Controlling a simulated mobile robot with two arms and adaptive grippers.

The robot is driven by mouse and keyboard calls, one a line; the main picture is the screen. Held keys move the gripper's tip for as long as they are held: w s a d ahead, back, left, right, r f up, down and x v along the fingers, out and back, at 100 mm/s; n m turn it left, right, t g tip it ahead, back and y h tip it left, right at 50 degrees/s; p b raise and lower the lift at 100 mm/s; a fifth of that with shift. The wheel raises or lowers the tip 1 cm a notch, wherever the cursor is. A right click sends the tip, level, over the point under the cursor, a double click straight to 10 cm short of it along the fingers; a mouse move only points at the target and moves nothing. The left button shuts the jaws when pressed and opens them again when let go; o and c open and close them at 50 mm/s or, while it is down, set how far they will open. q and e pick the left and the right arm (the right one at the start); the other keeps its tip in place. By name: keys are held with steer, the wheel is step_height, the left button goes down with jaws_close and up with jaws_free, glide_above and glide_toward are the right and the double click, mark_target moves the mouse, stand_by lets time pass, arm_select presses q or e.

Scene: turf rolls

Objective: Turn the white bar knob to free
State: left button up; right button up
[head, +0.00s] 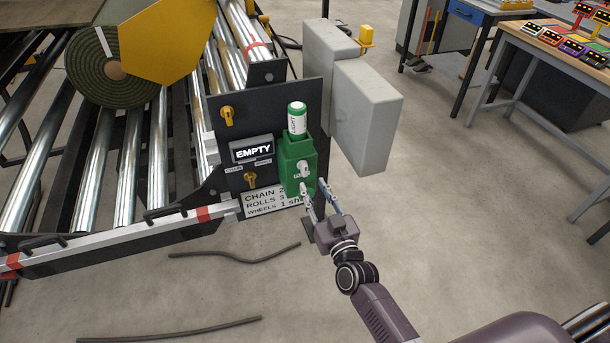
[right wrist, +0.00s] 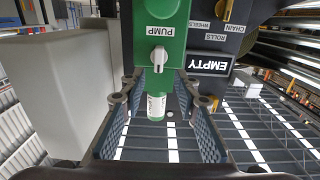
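The white bar knob (head: 303,168) sits on the front of the green pump box (head: 290,158). In the right wrist view the knob (right wrist: 159,58) is below the PUMP label, with its bar roughly upright in the picture. My right gripper (head: 315,188) is open just below and in front of the knob in the head view. In the right wrist view its two fingers (right wrist: 160,92) are spread, with nothing gripped between them. The fingertips look close to the box, but I cannot tell whether they touch it. My left gripper is not in view.
A black panel (head: 218,140) carries yellow knobs (head: 227,116) and an EMPTY display (head: 251,149). A green-and-white cylinder (head: 297,118) stands on the pump box. Grey boxes (head: 366,115) are mounted to its right. A turf roll (head: 96,68) lies on the rollers. Open floor is at right.

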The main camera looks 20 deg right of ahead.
mark_target(306, 171)
steer(key=w, duration=0.6)
steer(key=shift+w+d+f, duration=0.1)
steer(key=shift+w+f, duration=0.05)
steer(key=shift+w, duration=0.65)
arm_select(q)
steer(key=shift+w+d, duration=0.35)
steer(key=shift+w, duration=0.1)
arm_select(e)
jaws_close()
